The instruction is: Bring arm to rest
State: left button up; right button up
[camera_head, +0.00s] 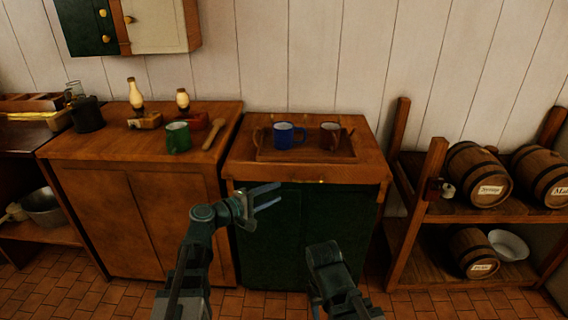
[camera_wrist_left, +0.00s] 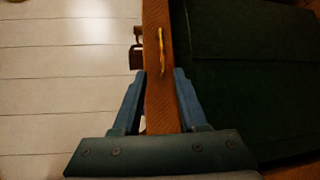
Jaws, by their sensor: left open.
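My left gripper (camera_head: 279,194) is open and empty, held in the air in front of the dark green cabinet (camera_head: 290,235), its fingers pointing right. In the left wrist view my left gripper (camera_wrist_left: 159,72) has its two blue-grey fingers apart, with a wooden edge (camera_wrist_left: 157,40) showing behind the gap. Nothing is between the fingers. My right arm (camera_head: 326,262) comes up from the bottom edge, with no fingers showing.
A blue mug (camera_head: 284,136) and a brown mug (camera_head: 330,136) stand in a wooden tray (camera_head: 300,156) on the counter. A green mug (camera_head: 178,138) and wooden spoon (camera_head: 213,134) are left. A barrel rack (camera_head: 480,212) stands right. The tiled floor in front is clear.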

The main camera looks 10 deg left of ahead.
pick_arm(q)
jog(key=s+d+m+g+y+p, duration=0.2)
jog(key=s+d+m+g+p, duration=0.6)
jog(key=s+d+p, duration=0.3)
jog(key=s+a+r+m+g+y+p, duration=0.2)
jog(key=s+a+m+y+p, duration=0.1)
jog(key=s+y+p, duration=0.2)
jog(key=s+a+r+m+g+y+p, duration=0.2)
jog(key=s+a+m+y+p, duration=0.1)
jog(key=s+y+p, duration=0.2)
jog(key=s+p, duration=0.2)
jog(key=s, duration=0.1)
jog(key=shift+s+a+r+m+y, duration=0.2)
jog(key=shift+a+r+m+y, duration=0.1)
jog(key=shift+r+m, duration=0.1)
jog(key=shift+d, duration=0.1)
dwell(0.4)
